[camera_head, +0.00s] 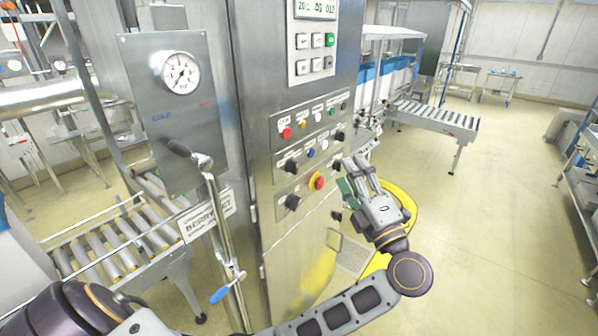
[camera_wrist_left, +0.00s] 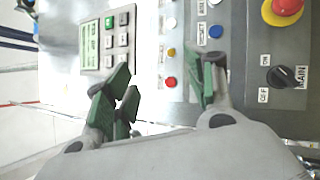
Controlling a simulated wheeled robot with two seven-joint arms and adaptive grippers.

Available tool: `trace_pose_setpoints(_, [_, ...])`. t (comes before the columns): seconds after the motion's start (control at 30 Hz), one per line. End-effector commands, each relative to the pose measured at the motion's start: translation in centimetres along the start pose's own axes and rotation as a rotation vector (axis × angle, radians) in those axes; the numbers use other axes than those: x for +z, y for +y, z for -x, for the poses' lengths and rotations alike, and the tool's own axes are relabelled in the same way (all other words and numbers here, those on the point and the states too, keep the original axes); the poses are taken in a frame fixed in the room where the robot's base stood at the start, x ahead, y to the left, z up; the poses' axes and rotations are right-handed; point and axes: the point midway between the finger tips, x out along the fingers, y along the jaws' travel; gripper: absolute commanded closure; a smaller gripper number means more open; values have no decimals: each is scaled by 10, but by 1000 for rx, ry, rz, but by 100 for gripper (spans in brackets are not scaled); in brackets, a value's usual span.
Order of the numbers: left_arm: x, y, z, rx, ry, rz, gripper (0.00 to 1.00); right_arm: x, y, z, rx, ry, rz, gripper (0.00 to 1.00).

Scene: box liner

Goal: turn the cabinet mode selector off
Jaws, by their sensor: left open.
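The steel cabinet (camera_head: 307,240) stands in the middle of the head view, its control panel carrying several black rotary knobs. A lower knob (camera_head: 292,202) shows in the left wrist view (camera_wrist_left: 281,77) with OFF and MAIN labels. My left gripper (camera_head: 352,174) is open and empty by the panel's right edge. In the wrist view, its green-padded fingers (camera_wrist_left: 168,82) partly cover the panel. My right gripper is not visible.
A red-and-yellow emergency button (camera_head: 318,183) sits beside the lower knob. A red button (camera_head: 285,133) and coloured lamps are above. A lever on a pipe (camera_head: 215,215) stands left of the panel. A roller conveyor (camera_head: 430,115) is behind; the floor at right is clear.

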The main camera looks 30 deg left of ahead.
Motion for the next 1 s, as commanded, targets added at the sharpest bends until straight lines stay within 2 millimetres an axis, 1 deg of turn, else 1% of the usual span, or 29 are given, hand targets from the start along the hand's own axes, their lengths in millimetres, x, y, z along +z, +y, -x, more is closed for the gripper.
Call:
trace_pose_setpoints(0.03, [-8,-3,1,-44,25,-2,45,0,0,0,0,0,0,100])
trace_pose_setpoints(0.2, [-33,-22,6,-192,103,-42,45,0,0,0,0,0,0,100])
trace_pose_setpoints(0.3, [-45,-32,10,-263,139,-76,45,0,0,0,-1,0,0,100])
trace_pose_setpoints(0.4, [-52,-39,14,-312,161,-103,45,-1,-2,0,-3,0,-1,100])
trace_pose_setpoints(0.53, [-57,-43,17,-343,176,-121,45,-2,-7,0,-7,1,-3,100])
trace_pose_setpoints(0.67, [-58,-44,17,-347,178,-125,45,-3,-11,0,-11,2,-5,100])
trace_pose_setpoints(1.0, [-58,-44,15,-344,177,-124,45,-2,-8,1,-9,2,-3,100])
